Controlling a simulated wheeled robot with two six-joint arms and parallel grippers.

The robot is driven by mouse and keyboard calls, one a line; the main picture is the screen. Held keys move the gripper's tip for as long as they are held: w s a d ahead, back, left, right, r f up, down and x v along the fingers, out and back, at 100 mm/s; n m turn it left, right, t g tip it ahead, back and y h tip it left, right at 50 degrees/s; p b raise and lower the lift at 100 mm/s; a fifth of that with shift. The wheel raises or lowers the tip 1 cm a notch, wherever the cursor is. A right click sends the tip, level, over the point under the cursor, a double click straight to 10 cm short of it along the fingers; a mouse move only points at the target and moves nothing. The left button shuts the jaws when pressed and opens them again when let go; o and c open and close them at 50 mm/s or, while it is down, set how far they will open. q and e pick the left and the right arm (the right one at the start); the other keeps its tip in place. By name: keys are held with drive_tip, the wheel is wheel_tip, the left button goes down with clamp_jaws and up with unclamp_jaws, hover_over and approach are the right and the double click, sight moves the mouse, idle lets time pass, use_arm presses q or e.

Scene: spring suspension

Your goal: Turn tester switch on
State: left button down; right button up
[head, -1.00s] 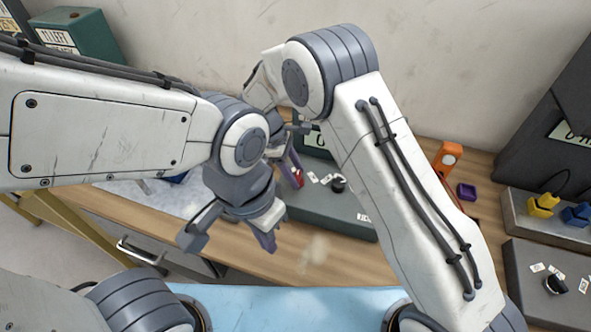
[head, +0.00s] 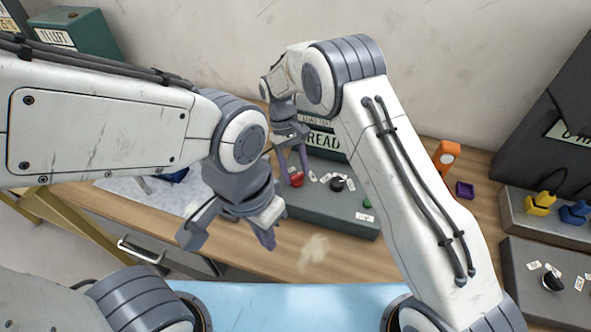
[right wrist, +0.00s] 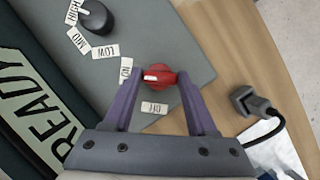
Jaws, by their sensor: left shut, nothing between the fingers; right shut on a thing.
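The tester is a grey box (head: 330,205) with a READY sign (head: 323,141) at its back. Its switch is a red knob (right wrist: 160,77), which also shows in the head view (head: 297,180). My right gripper (right wrist: 162,84) is shut on the red knob, one finger on each side. The knob's white mark lies at its left in the right wrist view, toward the ON label (right wrist: 126,70). The OFF label (right wrist: 154,108) is below the knob. My left gripper (head: 230,225) is empty, above the bench's front edge and apart from the tester.
A black dial (right wrist: 97,18) with LOW, MID and HIGH labels sits beside the switch. A dark plug with a cable (right wrist: 250,100) lies near the tester. An orange object (head: 447,155) and a purple tray (head: 466,190) stand right of my right arm.

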drive_tip(key=shift+r+m, duration=0.1)
drive_tip(key=shift+m, duration=0.4)
drive_tip(key=o, duration=1.4)
drive_tip(key=shift+c, duration=0.2)
drive_tip(key=shift+w+a+r, duration=0.1)
drive_tip(key=shift+w+r, duration=0.1)
drive_tip(key=shift+r, duration=0.1)
drive_tip(key=b+v, duration=0.2)
drive_tip(key=v, duration=0.7)
drive_tip(key=shift+r, duration=0.35)
